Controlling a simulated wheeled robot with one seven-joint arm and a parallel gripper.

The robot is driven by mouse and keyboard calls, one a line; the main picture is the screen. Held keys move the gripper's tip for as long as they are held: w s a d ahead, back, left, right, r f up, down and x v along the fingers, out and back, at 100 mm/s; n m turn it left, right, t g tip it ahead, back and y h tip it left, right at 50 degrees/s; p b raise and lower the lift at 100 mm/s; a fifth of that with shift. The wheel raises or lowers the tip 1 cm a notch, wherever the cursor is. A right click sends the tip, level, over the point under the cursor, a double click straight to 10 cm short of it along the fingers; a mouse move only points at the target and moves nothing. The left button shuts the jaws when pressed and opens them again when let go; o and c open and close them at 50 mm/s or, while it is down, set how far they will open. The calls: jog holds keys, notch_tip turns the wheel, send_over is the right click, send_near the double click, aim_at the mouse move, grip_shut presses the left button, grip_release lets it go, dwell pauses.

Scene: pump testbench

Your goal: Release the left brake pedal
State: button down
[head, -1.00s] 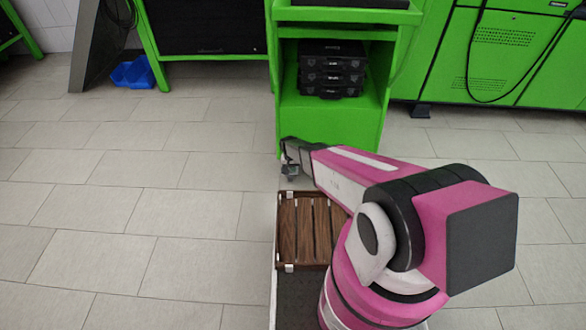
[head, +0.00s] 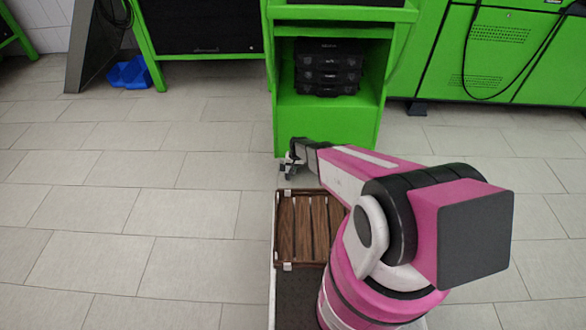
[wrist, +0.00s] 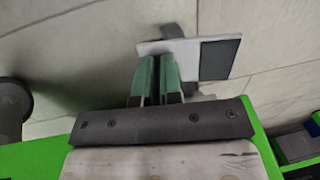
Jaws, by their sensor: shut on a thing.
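The left brake pedal (wrist: 190,58) shows in the wrist view as a flat plate, white on the left and dark on the right. It sits just past my fingertips, low over the tiled floor. My gripper (wrist: 157,80) has its two green fingers close together, with their tips at the pedal's near edge. It is shut on the pedal, though the exact contact is hard to see. In the head view my gripper (head: 290,158) is at the lower left corner of the green cart (head: 328,126). The pedal is too small and covered there to make out well.
A dark caster wheel (wrist: 12,108) stands left of the fingers in the wrist view. The cart holds a stack of black cases (head: 327,67). A blue bin (head: 128,72) lies at the back left. The tiled floor (head: 130,200) on the left is clear.

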jog(key=d+r, duration=0.3)
jog(key=r, duration=1)
jog(key=shift+r, duration=0.35)
